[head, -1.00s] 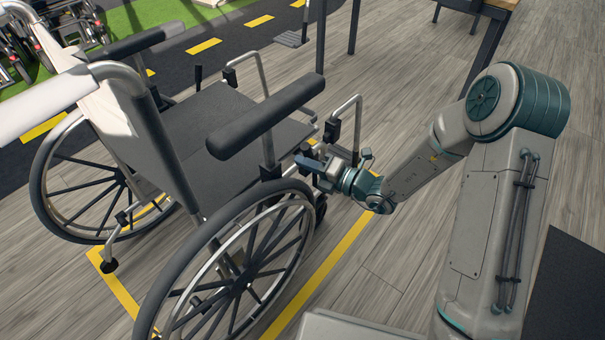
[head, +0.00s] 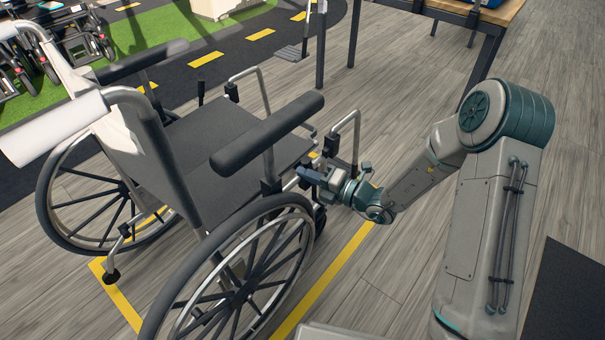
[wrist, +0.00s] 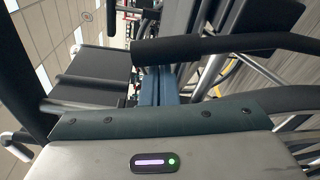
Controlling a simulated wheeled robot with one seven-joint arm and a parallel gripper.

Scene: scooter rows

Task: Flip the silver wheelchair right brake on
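The silver wheelchair (head: 215,145) stands on the floor with its back toward the lower left, with a black seat, padded armrests and large spoked wheels. Its right wheel (head: 245,275) is the nearer one. In the wrist view the blue fingers (wrist: 158,89) sit side by side and look shut, below the dark armrest (wrist: 215,46). The right brake lever cannot be made out; the wheel, armrest and gripper crowd that spot. An upright black lever (head: 200,90) shows on the far side.
Yellow floor lines (head: 325,280) frame the wheelchair. A wooden table (head: 490,15) with dark legs stands at the back right. Several scooters (head: 75,35) stand on green flooring at the upper left. Grey plank floor (head: 400,70) is open between the wheelchair and table.

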